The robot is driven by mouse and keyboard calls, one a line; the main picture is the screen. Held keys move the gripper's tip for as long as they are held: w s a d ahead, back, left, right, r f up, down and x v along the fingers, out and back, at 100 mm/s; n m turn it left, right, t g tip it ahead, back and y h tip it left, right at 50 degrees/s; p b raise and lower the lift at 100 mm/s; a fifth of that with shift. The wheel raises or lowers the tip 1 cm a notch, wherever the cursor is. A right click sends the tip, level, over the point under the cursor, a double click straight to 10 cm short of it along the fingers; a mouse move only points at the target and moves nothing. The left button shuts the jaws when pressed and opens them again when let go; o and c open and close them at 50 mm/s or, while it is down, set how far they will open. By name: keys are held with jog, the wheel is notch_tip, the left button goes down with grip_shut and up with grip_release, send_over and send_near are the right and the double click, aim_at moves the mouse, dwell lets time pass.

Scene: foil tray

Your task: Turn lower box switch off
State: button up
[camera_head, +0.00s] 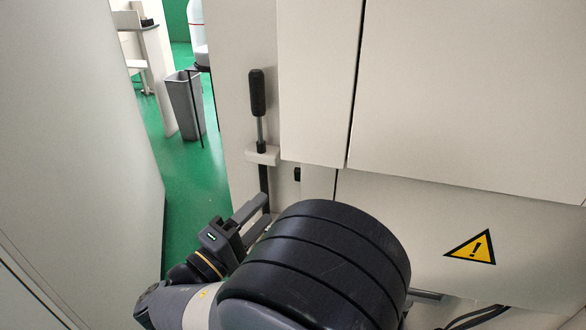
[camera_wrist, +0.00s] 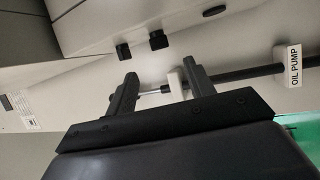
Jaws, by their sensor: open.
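My gripper (camera_head: 266,209) is low beside the cabinet's left edge in the head view, below a lever. In the wrist view my gripper (camera_wrist: 159,70) is open, with its fingers apart and no object clearly held. The lever has a black handle (camera_head: 257,93) pointing up, a thin metal rod and a pale bracket (camera_head: 262,155). The rod (camera_wrist: 150,92) and bracket (camera_wrist: 177,83) also show in the wrist view, behind the fingers. Two black knobs, one left (camera_wrist: 123,51) and one right (camera_wrist: 158,40), stick out beyond the fingertips. I cannot tell which part is the lower box switch.
A label reading OIL PUMP (camera_wrist: 293,62) sits by a dark bar. The cabinet (camera_head: 450,85) fills the right, with a yellow warning triangle (camera_head: 471,247). A pale panel (camera_head: 75,150) stands close on the left. Green floor (camera_head: 190,165) and a grey bin (camera_head: 185,103) show between them.

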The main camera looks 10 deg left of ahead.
aim_at(297, 177)
jog(key=x, duration=1)
jog(key=shift+w+d, duration=0.2)
jog(key=shift+w, duration=0.05)
jog(key=shift+c, duration=0.3)
